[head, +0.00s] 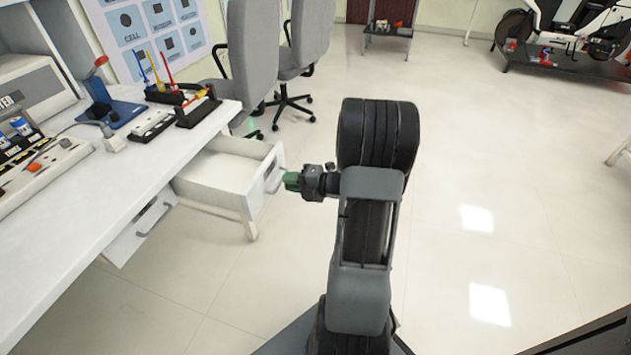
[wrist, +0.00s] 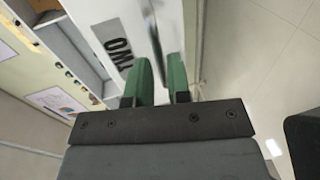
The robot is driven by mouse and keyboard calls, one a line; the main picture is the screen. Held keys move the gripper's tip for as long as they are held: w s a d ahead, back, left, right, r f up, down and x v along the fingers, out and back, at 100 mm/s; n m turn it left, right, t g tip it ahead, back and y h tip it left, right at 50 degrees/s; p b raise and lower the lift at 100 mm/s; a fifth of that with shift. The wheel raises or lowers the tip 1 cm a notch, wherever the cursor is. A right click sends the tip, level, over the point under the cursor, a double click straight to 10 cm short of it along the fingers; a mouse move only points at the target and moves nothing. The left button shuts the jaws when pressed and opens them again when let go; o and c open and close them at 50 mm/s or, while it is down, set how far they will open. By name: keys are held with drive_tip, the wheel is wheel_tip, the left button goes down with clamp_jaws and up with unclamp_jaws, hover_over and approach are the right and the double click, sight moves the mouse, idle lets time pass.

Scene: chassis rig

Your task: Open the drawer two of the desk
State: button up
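The white desk drawer (head: 222,181) is pulled well out from under the desk top, and its inside looks empty. In the wrist view its front (wrist: 118,45) carries a dark label (wrist: 119,52) that appears to read TWO, seen turned. The drawer's grey handle (head: 273,177) is on that front; in the wrist view the handle (wrist: 156,40) runs between my green fingers. My gripper (head: 291,181) is at the handle, with one finger on each side, and appears shut on it. The exact finger contact is partly hidden.
A lower drawer (head: 150,222) sits nearer, closer under the desk (head: 150,175). Tools and devices cover the desk top. Grey chairs (head: 255,60) stand behind the open drawer. The tiled floor (head: 500,170) to the right is clear.

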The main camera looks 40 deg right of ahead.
drive_tip(key=p+v, duration=0.2)
drive_tip(key=v, duration=0.8)
drive_tip(key=shift+s+d, duration=0.2)
drive_tip(key=shift+s, duration=0.15)
drive_tip(key=shift+r, duration=0.1)
drive_tip(key=w+r+m+h+p, duration=0.6)
drive_tip(key=w+r+h+p, duration=0.25)
drive_tip(key=r, duration=0.55)
drive_tip(key=a+r+m+g+h+p, duration=0.2)
drive_tip(key=a+r+m+h+p, duration=0.2)
drive_tip(key=r+m+p, duration=0.65)
drive_tip(key=s+a+r+m+g+y+p, duration=0.2)
drive_tip(key=s+a+r+m+g+p, duration=0.1)
drive_tip(key=s+a, duration=0.4)
drive_tip(key=s+a+r+m+g+y+p, duration=0.2)
drive_tip(key=s+a+r+m+g+p, duration=0.2)
drive_tip(key=s+a+r, duration=0.3)
drive_tip(key=a+m+p, duration=0.1)
drive_tip(key=a, duration=0.2)
drive_tip(key=shift+r, duration=0.15)
